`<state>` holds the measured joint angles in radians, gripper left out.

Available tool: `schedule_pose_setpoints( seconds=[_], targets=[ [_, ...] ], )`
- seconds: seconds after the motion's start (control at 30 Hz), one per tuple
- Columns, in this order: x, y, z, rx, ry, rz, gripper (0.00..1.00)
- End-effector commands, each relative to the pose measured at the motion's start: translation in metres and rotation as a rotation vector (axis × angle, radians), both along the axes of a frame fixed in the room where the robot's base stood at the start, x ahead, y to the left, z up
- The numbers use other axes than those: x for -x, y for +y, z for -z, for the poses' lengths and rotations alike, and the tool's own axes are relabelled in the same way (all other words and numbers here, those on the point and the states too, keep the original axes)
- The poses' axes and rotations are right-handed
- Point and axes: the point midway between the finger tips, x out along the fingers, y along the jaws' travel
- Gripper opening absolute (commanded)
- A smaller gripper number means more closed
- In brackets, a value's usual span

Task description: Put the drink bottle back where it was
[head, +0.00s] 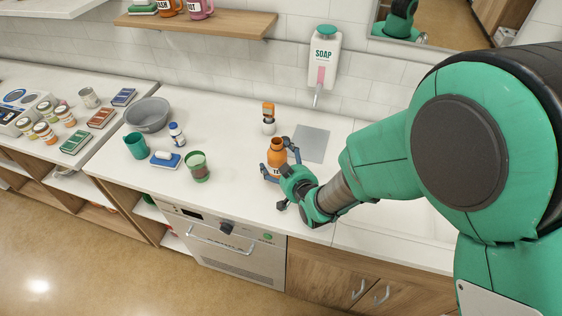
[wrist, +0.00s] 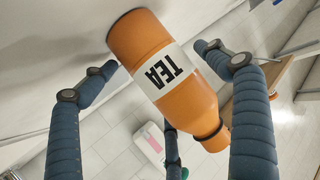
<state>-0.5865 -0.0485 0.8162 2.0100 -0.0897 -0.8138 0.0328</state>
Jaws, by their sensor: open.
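The drink bottle (head: 277,153) is orange with a white band and stands upright on the white counter. In the wrist view the bottle (wrist: 165,70) shows its TEA label and its narrower neck. My gripper (head: 275,165) is open around the bottle, with blue-grey fingers on both sides of it. In the wrist view the fingers of my gripper (wrist: 163,72) flank the bottle, and small gaps seem to show beside it. Part of the bottle's lower side is hidden by my gripper in the head view.
A grey square mat (head: 311,143) lies right of the bottle; an orange-and-white container (head: 268,118) stands behind it. A green glass (head: 197,167), teal cup (head: 136,145), white bottle (head: 176,134) and grey bowl (head: 147,114) stand left. A soap dispenser (head: 324,57) hangs on the wall.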

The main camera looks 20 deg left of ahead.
Motion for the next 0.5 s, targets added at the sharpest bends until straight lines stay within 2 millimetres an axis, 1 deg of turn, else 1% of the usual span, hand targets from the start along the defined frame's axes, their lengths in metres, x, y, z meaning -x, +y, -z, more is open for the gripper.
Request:
schedule_pose_setpoints(
  seconds=[0.27, 0.5],
  targets=[
    [0.021, -0.016, -0.012, 0.0, 0.0, 0.0, 0.88],
    [0.046, -0.036, -0.025, 0.001, 0.001, 0.0, 0.88]
  ],
)
